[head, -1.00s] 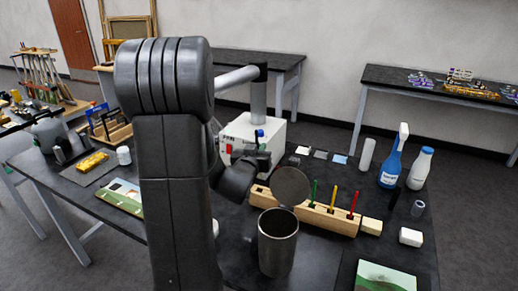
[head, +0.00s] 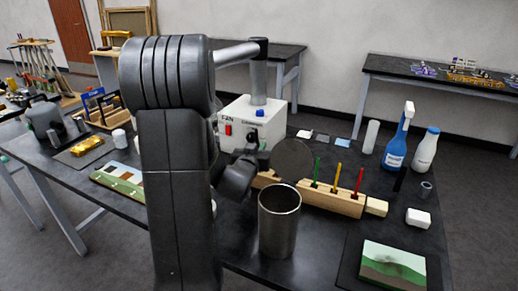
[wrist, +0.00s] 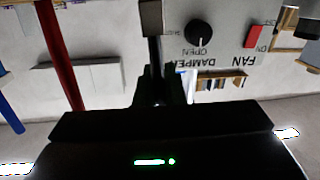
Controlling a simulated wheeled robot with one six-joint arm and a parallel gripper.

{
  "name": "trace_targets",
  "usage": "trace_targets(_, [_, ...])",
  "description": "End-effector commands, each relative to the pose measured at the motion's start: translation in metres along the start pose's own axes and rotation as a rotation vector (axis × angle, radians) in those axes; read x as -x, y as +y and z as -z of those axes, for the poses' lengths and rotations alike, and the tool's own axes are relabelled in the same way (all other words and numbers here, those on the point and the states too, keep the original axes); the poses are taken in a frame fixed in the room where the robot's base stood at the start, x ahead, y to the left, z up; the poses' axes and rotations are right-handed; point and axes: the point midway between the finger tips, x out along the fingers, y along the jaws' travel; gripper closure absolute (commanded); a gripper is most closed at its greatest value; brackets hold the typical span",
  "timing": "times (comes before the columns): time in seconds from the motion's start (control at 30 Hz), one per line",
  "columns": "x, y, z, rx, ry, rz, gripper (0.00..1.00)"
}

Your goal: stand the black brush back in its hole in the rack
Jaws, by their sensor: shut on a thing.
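My gripper (wrist: 158,92) is shut on the thin dark handle of the black brush (wrist: 154,58) in the wrist view. A pale grey block-like end shows at the top of that handle. The wooden rack (head: 334,201) lies on the dark bench, right of my wrist and behind the metal can. A green brush (head: 315,172), a yellow brush (head: 337,177) and a red brush (head: 359,182) stand upright in it. Its left part is partly hidden, and I cannot make out the empty hole.
A metal can (head: 279,225) stands in front of the rack's left part. The white fan control box (head: 253,124) is behind my wrist. A blue bottle (head: 397,147), a white bottle (head: 425,150) and a white block (head: 418,218) are at the right.

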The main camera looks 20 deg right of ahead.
Motion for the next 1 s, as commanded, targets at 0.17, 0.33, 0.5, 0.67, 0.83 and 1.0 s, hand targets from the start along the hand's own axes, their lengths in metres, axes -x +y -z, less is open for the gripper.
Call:
trace_targets(0.17, [0.0,0.0,0.0,0.0,0.0,0.0,1.0])
trace_targets(0.33, [0.0,0.0,0.0,0.0,0.0,0.0,0.72])
trace_targets(0.5, [0.0,0.0,0.0,0.0,0.0,0.0,0.66])
trace_targets(0.67, [0.001,0.0,0.0,0.0,0.0,0.0,0.66])
trace_targets(0.83, [0.015,-0.001,-0.001,0.0,0.0,0.002,0.66])
trace_targets(1.0, [0.048,-0.001,-0.001,0.0,0.001,0.003,0.66])
